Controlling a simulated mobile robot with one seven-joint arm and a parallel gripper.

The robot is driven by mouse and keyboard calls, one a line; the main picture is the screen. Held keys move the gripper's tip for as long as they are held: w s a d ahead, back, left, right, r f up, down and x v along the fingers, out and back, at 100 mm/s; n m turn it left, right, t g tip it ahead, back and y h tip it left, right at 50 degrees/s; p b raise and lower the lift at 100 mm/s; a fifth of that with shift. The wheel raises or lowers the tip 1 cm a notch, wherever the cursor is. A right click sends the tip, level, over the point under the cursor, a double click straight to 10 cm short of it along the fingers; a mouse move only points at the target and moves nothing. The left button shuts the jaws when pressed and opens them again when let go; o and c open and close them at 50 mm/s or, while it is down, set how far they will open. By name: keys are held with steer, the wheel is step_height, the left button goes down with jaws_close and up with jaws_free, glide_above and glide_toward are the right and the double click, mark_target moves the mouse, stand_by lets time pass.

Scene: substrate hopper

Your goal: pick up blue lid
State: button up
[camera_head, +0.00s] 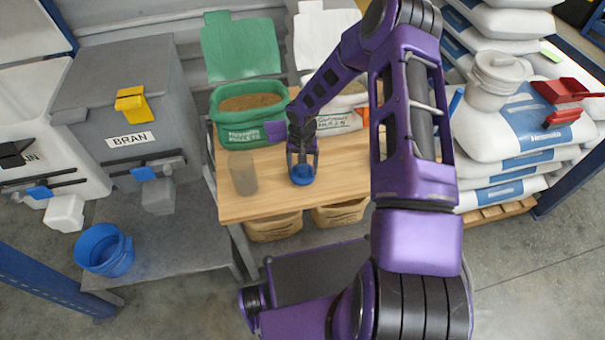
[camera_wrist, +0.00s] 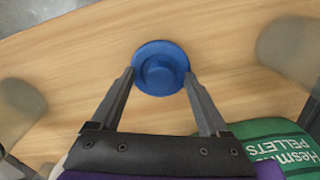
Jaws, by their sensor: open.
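The blue lid (camera_head: 303,177) lies on the wooden table top (camera_head: 250,207), near its middle. In the wrist view the lid (camera_wrist: 160,68) is a round blue disc with a raised knob in its centre. My gripper (camera_head: 302,160) is above the lid and open. In the wrist view its two fingertips (camera_wrist: 160,73) stand on either side of the lid, one left and one right. I cannot tell whether the fingers touch the lid's rim or how high they are above the table.
A translucent cup (camera_head: 242,174) stands left of the lid. A blue bucket (camera_head: 104,250) is at lower left; stacked sacks (camera_head: 520,130) are at right. The table's front strip is clear.

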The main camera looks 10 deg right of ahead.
jaws_close()
stand_by(0.3)
steer(key=shift+r, duration=0.1)
